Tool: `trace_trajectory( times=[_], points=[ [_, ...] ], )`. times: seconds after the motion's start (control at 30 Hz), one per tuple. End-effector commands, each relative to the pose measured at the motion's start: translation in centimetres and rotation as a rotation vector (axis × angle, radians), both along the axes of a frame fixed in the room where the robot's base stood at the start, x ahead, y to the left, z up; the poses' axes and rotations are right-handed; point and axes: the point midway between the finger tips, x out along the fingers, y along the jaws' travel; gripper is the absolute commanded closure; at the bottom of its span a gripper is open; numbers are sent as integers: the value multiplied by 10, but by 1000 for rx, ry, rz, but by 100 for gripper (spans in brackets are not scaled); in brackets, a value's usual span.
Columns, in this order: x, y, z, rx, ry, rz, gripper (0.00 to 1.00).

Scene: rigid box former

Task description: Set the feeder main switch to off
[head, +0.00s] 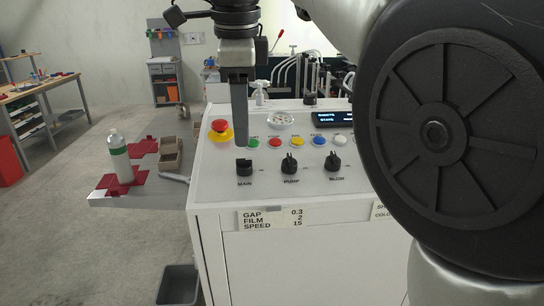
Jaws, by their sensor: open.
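The main switch (243,167) is a black rotary knob labelled MAIN, at the left of the lower row on the white panel (215,172). Its pointer position is too small to tell. My gripper (242,143) hangs down from the top, its fingers pointing at the panel, with the tips just above and behind the main switch in the picture. One finger hides the other, and whether the tips touch the knob cannot be told. The gripper is open and holds nothing visible.
The pump knob (290,163) and another knob (333,162) stand to the right. A red emergency button (220,131) and several coloured buttons line the panel behind. A side shelf (150,197) at left carries a bottle (121,158) and a brown bin (171,153). My arm blocks the right side.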

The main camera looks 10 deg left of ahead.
Motion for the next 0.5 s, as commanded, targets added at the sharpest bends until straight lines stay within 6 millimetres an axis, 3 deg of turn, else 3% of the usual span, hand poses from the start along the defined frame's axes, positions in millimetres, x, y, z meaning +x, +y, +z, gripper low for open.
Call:
trace_trajectory(
  times=[0.03, 0.2, 0.5],
  points=[
    [1, 0, -15, -2, 3, 1, 55],
    [10, 2, -49, -1, 2, 0, 55],
    [17, 4, -83, 0, 0, 2, 55]
  ],
)
